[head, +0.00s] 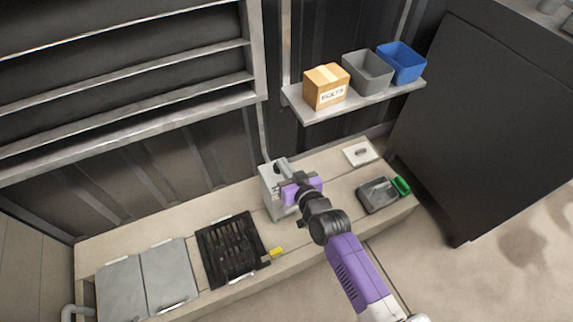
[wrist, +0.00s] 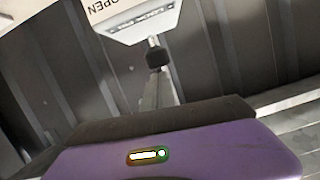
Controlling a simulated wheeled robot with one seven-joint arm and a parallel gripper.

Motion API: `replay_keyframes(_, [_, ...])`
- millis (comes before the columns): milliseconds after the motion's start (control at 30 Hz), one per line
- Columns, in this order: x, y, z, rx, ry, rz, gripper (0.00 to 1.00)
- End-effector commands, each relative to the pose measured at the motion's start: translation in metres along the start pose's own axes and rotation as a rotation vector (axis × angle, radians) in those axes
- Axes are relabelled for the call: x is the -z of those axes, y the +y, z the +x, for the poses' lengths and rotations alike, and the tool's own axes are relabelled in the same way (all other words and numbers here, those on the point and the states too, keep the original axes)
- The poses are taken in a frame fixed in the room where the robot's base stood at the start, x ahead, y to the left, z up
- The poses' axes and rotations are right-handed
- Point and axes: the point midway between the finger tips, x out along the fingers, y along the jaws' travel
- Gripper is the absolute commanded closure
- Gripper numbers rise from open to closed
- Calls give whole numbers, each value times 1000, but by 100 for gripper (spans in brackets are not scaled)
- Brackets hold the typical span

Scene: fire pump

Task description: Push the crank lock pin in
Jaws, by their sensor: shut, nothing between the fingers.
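A grey pump box (head: 271,186) stands on the bench in the head view, partly hidden behind my gripper. A dark part shows at its top. My purple gripper (head: 291,191) is at the box's right side; its fingertips are hard to make out, and I cannot tell whether it touches. In the wrist view, a pale panel (wrist: 140,22) with upside-down "OPEN" lettering is at the top. A black knob (wrist: 157,56) on a short metal stem sticks out below it; it may be the crank lock pin. My gripper's purple body fills the bottom, apart from the knob. The gripper is shut and empty.
A black grate (head: 231,249) and grey lids (head: 146,278) lie on the bench to the left, beside a yellow piece (head: 277,252). A grey tray (head: 377,195), green item (head: 402,186) and white plate (head: 360,153) lie right. A shelf (head: 355,101) with a box and bins hangs above.

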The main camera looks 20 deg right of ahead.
Motion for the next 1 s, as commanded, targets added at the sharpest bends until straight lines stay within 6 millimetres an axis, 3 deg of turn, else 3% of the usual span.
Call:
replay_keyframes(433, [-4,0,1,0,0,0,100])
replay_keyframes(800, [-36,4,9,1,0,1,100])
replay_keyframes(1000, [-37,4,9,1,-5,1,100])
